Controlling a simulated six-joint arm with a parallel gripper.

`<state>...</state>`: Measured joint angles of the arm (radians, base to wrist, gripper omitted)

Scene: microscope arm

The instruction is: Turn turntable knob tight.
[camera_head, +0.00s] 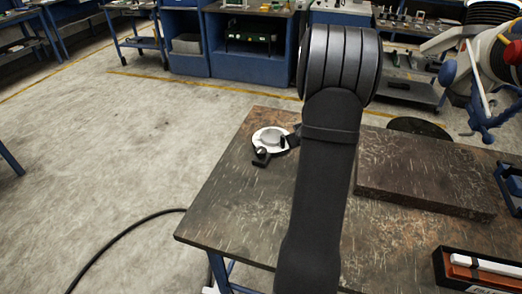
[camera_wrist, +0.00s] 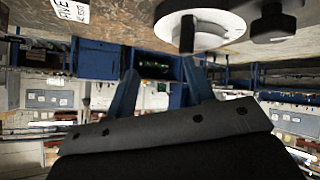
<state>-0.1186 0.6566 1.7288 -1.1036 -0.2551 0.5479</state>
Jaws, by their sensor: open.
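A small white round turntable (camera_head: 270,139) stands on the worn dark table (camera_head: 235,195), near its far left corner. A dark knob-like part (camera_head: 261,154) sits at its near side. In the wrist view the white disc (camera_wrist: 222,26) is at the top, with a black upright post at its edge and a round black knob (camera_wrist: 272,26) to the right. I cannot tell which black part is the turntable knob. My gripper (camera_wrist: 160,72) is open in the wrist view, its two blue fingers apart, with nothing held between them. The fingertips appear below the disc, apart from the knob.
A thick dark slab (camera_head: 425,175) lies on the table right of my arm. A box with white and red items (camera_head: 480,268) is at the lower right. A paper label (camera_wrist: 72,9) is on the table. My arm covers the middle of the head view.

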